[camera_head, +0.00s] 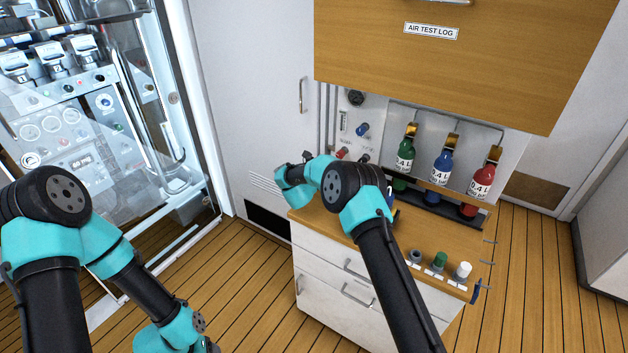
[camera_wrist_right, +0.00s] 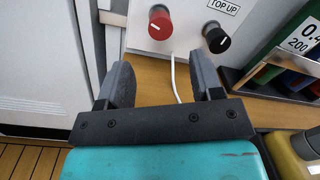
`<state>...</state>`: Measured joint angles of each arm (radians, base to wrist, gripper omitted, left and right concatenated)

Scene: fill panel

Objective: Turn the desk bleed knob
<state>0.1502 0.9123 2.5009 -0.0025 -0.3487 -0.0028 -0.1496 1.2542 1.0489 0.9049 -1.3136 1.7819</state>
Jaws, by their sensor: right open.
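On the small grey panel (camera_head: 356,115) above the wooden desk are a red knob (camera_head: 342,153), a dark knob (camera_head: 365,158) and a blue knob (camera_head: 362,129). The right wrist view shows the red knob (camera_wrist_right: 160,22) and the black knob (camera_wrist_right: 216,39), each with a white line. The label by the black knob reads "TOP UP"; no label reading bleed is legible. My right gripper (camera_wrist_right: 163,82) is open and empty, facing the panel just below the red knob, apart from both knobs. My left gripper is out of view.
Green, blue and red bottles (camera_head: 442,174) stand in a rack right of the panel. Small caps (camera_head: 440,260) sit along the desk's front right. A wooden cabinet (camera_head: 450,50) overhangs the panel. A white hose (camera_wrist_right: 175,75) hangs beneath the knobs.

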